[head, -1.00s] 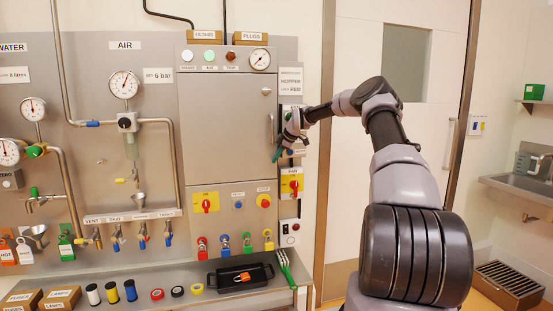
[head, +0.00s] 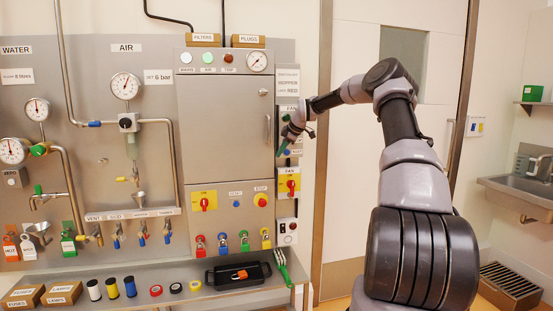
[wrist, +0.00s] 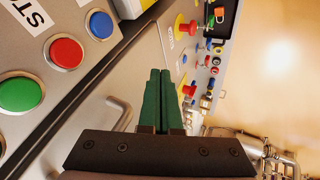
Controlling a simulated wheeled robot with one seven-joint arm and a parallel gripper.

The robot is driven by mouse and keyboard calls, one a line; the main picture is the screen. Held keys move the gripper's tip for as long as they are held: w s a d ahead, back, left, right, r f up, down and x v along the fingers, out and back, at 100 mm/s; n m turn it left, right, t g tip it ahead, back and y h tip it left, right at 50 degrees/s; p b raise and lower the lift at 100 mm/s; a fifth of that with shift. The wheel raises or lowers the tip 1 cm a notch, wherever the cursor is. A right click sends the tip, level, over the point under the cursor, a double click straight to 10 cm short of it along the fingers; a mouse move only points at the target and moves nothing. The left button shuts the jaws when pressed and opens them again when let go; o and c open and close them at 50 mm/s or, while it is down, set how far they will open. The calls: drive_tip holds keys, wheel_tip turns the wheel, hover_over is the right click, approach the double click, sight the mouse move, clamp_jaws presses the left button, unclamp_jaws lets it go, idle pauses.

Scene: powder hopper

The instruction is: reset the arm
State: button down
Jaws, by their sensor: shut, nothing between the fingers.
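My gripper (head: 283,142) is at the right side of the steel cabinet (head: 226,130) in the head view, in front of a narrow push-button panel. In the wrist view its green fingers (wrist: 159,100) are together with nothing between them. That view shows a green button (wrist: 20,93), a red button (wrist: 66,53) and a blue button (wrist: 99,24) on the panel to the left of the fingers. The fingertips look apart from the buttons. In the head view my arm and gripper hide most of these buttons.
A bench ledge (head: 200,299) holds a black tray (head: 212,277), spools and tape rolls. A white door (head: 360,150) stands right of the cabinet.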

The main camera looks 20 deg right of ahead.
drive_tip(key=s+a+r+m+h, duration=0.1)
drive_tip(key=s+a+r+m, duration=0.15)
drive_tip(key=s+r, duration=0.45)
drive_tip(key=s+a+r+m+g+h, duration=0.1)
drive_tip(key=s+a+r+m, duration=0.2)
drive_tip(key=s, duration=0.7)
drive_tip(key=s+a+r+m+h, duration=0.2)
drive_tip(key=s+a+r, duration=0.25)
drive_tip(key=s, duration=0.45)
drive_tip(key=s+d+r+m+t+y, duration=0.1)
drive_tip(key=s+m, duration=1.1)
drive_tip(key=s, duration=1.7)
drive_tip(key=shift+d+r+t+y, duration=0.3)
drive_tip(key=shift+d+t+y, duration=0.15)
drive_tip(key=shift+t+y, duration=0.05)
